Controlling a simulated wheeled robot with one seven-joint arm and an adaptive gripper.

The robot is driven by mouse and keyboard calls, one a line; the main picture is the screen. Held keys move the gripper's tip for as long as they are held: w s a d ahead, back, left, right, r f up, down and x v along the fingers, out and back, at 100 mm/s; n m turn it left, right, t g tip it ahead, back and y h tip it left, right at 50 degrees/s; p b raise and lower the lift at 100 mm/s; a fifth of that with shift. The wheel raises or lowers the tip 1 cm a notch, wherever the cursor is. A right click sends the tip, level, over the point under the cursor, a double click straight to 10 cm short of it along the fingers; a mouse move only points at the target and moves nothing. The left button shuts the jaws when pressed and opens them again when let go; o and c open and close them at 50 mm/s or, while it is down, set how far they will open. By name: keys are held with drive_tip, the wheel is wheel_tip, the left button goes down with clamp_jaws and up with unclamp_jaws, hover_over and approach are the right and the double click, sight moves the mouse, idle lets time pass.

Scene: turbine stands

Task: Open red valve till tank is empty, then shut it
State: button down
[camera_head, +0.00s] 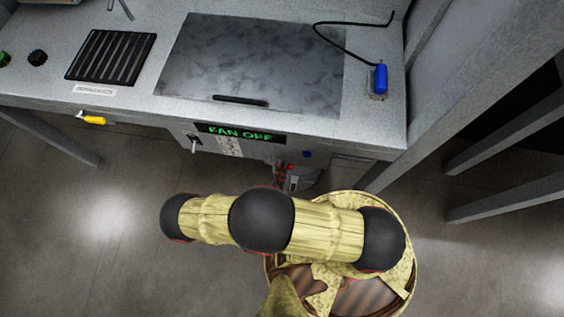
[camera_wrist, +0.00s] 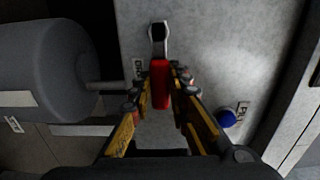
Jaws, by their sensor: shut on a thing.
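The red valve handle (camera_wrist: 160,84) shows in the wrist view, with a metal end above it against a grey panel. My gripper (camera_wrist: 164,78) has its yellow and black fingers on both sides of the red handle and is shut on it. A grey cylindrical tank (camera_wrist: 45,68) lies at the left of the wrist view, joined by a thin pipe toward the valve. Its fill level cannot be told. In the head view my arm covers much of the area below the bench, and a small bit of red (camera_head: 291,167) shows at the bench front.
A blue knob (camera_wrist: 227,118) sits right of the valve beside a label. The grey bench (camera_head: 380,125) carries a dark vent grille (camera_head: 110,57) and a lid with a black handle (camera_head: 240,100). A display (camera_head: 240,133) reads "FAN OFF". Metal posts stand at the right.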

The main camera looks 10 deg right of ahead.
drive_tip(key=c, duration=1.7)
unclamp_jaws()
